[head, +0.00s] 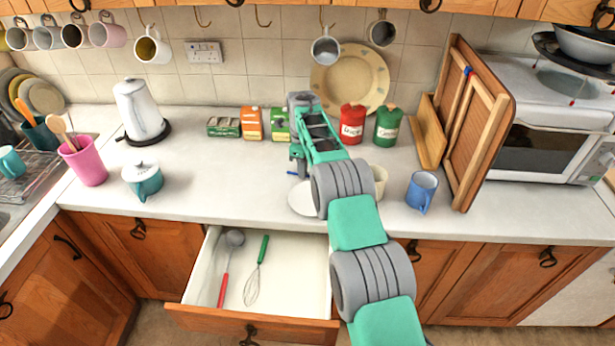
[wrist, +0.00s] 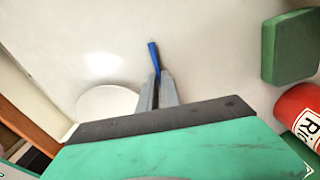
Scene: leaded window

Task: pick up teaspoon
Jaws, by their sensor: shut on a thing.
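The teaspoon shows as a slim blue handle (wrist: 153,55) in the wrist view, held between the fingertips of my gripper (wrist: 157,76). Its bowl end is not visible. In the head view a small blue bit of it (head: 292,173) shows at the counter, left of my arm. My gripper is shut on the handle, low over the white counter. In the head view my own arm hides most of the fingers. I cannot tell whether the spoon still touches the counter.
A white round dish (head: 303,200) lies close by, partly behind my arm. A drawer (head: 312,280) stands open below, holding a red-handled ladle (head: 229,262) and a green-handled whisk (head: 257,270). Red (head: 352,125) and green (head: 387,127) canisters and a blue mug (head: 421,191) stand to the right.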

